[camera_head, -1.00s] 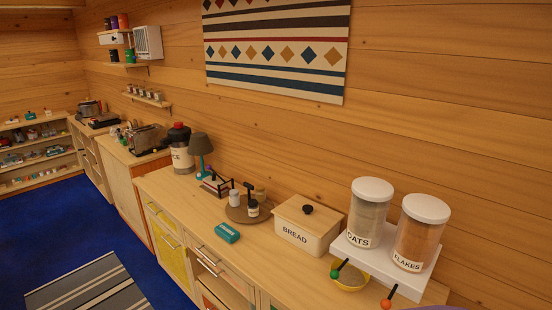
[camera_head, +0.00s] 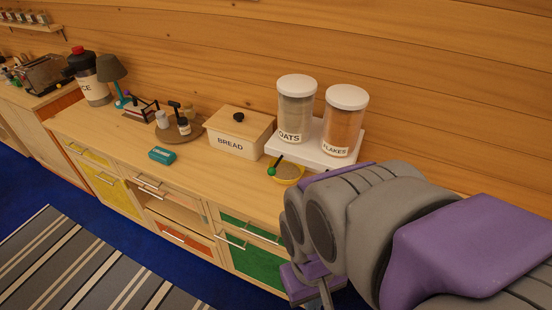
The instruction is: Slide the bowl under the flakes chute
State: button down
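A small yellow bowl (camera_head: 291,175) with brownish contents sits on the counter at the front of the white dispenser stand, below the oats side. The flakes canister (camera_head: 344,125), clear with a white lid and orange-brown contents, stands on the right of the stand. The flakes chute is hidden behind my arm. A green-knobbed lever (camera_head: 272,171) shows beside the bowl, on the oats side. My grey and purple arm fills the lower right. A purple end part that may be my gripper (camera_head: 308,283) shows at the bottom, apart from the bowl; its fingers cannot be made out.
The oats canister (camera_head: 296,112) stands left of the flakes on the white stand (camera_head: 286,151). A bread box (camera_head: 238,141) is close to the stand's left. A teal packet (camera_head: 162,155) and a round tray (camera_head: 163,134) with bottles lie further left. The counter front before the bread box is clear.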

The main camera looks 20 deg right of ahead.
aim_at(288, 172)
jog(key=i+j+z, duration=0.2)
jog(key=j, duration=0.3)
jog(key=i+j+z, duration=0.15)
jog(key=j, duration=0.35)
jog(key=i+j+z, duration=0.2)
jog(key=j, duration=0.3)
jog(key=i+j+z, duration=0.15)
jog(key=j, duration=0.4)
jog(key=i+j+z, duration=0.2)
jog(key=j, duration=0.4)
jog(key=j+z, duration=0.15)
jog(key=j, duration=0.4)
jog(key=k, duration=0.05)
